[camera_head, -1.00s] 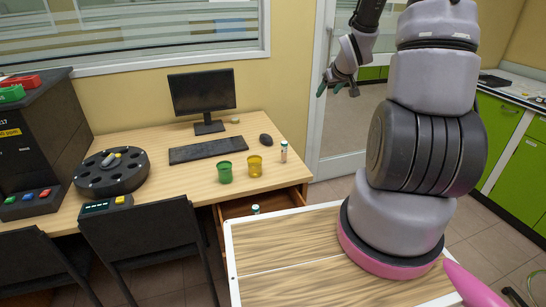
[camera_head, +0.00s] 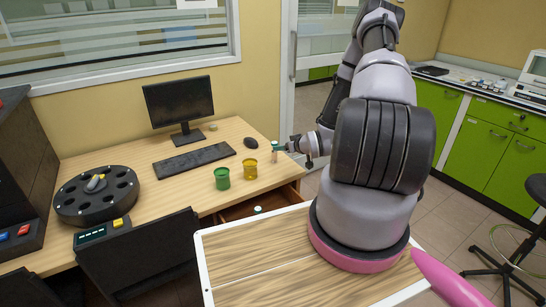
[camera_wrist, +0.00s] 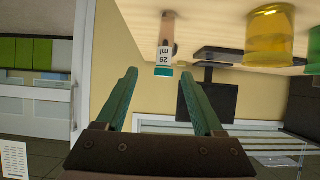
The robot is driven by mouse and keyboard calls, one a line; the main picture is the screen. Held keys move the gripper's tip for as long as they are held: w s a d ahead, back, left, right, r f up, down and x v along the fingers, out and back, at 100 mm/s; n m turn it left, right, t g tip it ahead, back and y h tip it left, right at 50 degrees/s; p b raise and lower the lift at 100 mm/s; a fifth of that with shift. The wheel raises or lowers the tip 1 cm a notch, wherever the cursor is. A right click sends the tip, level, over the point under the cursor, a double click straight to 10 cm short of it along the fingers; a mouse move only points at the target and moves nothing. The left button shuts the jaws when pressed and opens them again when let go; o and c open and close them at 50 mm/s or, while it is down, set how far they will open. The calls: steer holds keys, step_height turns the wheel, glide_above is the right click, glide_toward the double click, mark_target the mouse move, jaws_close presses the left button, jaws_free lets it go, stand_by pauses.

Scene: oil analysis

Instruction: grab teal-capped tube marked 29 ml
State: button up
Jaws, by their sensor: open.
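The tube marked 29 ml (camera_wrist: 165,45) stands upright near the right edge of the desk in the head view (camera_head: 274,154). Its teal cap (camera_wrist: 163,72) shows in the wrist view, where the picture is upside down. My gripper (camera_wrist: 157,84) is open, with its two green fingers pointing toward the tube. In the wrist view the tube lies between the fingertips, apparently just ahead of them. In the head view my gripper (camera_head: 288,149) is at the right of the tube, close to it. I cannot tell whether they touch.
A yellow cup (camera_head: 250,169) and a green cup (camera_head: 222,178) stand left of the tube. A mouse (camera_head: 250,143), keyboard (camera_head: 194,159) and monitor (camera_head: 180,104) are behind. Another small capped tube (camera_head: 257,210) sits in the open drawer below. A black round rack (camera_head: 97,209) stands at the left.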

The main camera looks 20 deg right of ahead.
mark_target(274, 152)
steer(key=shift+a+x, duration=0.2)
steer(key=shift+x, duration=1.65)
steer(key=shift+a+x, duration=0.15)
steer(key=shift+x, duration=1.75)
steer(key=shift+s+f, duration=0.1)
steer(key=shift+s, duration=0.1)
jaws_close()
